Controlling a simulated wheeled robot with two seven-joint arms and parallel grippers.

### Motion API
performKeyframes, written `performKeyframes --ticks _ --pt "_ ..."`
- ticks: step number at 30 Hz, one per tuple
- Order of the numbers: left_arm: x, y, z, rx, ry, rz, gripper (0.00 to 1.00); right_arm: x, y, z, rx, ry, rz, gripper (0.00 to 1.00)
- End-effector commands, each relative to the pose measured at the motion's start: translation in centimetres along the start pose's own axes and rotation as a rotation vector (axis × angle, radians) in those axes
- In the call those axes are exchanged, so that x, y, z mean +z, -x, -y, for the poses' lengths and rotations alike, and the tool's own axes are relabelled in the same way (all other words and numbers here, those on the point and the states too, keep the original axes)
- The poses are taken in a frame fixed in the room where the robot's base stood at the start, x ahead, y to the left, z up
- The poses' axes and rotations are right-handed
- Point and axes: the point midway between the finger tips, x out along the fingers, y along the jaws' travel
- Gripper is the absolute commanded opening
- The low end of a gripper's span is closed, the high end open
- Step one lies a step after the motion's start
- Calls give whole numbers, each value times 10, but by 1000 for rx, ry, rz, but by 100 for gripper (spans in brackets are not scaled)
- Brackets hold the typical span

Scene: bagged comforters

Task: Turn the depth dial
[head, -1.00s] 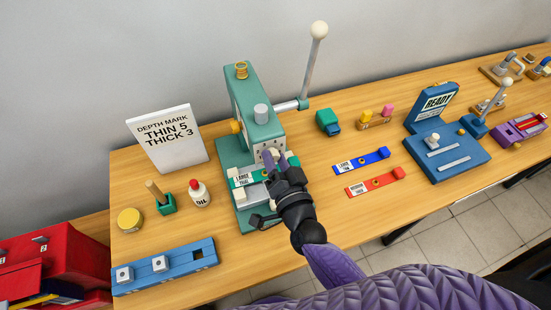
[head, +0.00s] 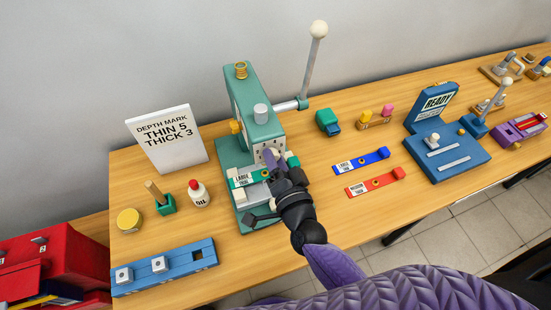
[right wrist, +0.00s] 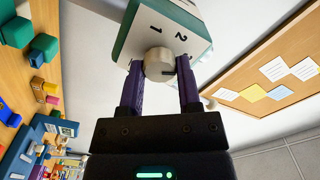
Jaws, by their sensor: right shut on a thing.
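The green press (head: 256,125) stands on the bench with its lever up to the right. Its depth dial is a round pale knob (right wrist: 158,64) on a white face, with the numbers 1 and 2 showing in the right wrist view. My right gripper (head: 272,160) is at the front of the press; in the right wrist view its two purple fingers (right wrist: 161,84) are shut on the knob's sides. The knob's dark mark points right in that view. A white card (head: 167,138) reads "DEPTH MARK THIN 5 THICK 3". My left gripper is not in view.
Blue (head: 361,160) and red (head: 376,182) strips lie to the right. An oil bottle (head: 199,194) and a blue block (head: 165,267) stand left.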

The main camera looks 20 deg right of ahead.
Motion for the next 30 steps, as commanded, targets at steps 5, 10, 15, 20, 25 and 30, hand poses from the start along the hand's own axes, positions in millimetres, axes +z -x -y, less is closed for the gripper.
performKeyframes --ticks 5,10,15,20,25,30 --pt "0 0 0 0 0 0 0 0 0 0 1 1 1 75" --pt "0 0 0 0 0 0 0 0 0 0 1 1 0 79" --pt "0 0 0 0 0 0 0 0 4 0 1 1 1 79" --pt "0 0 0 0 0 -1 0 1 33 -1 3 1 3 79" --pt "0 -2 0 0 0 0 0 1 75 -1 3 1 3 79" --pt "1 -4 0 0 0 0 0 1 97 -1 1 1 2 79"
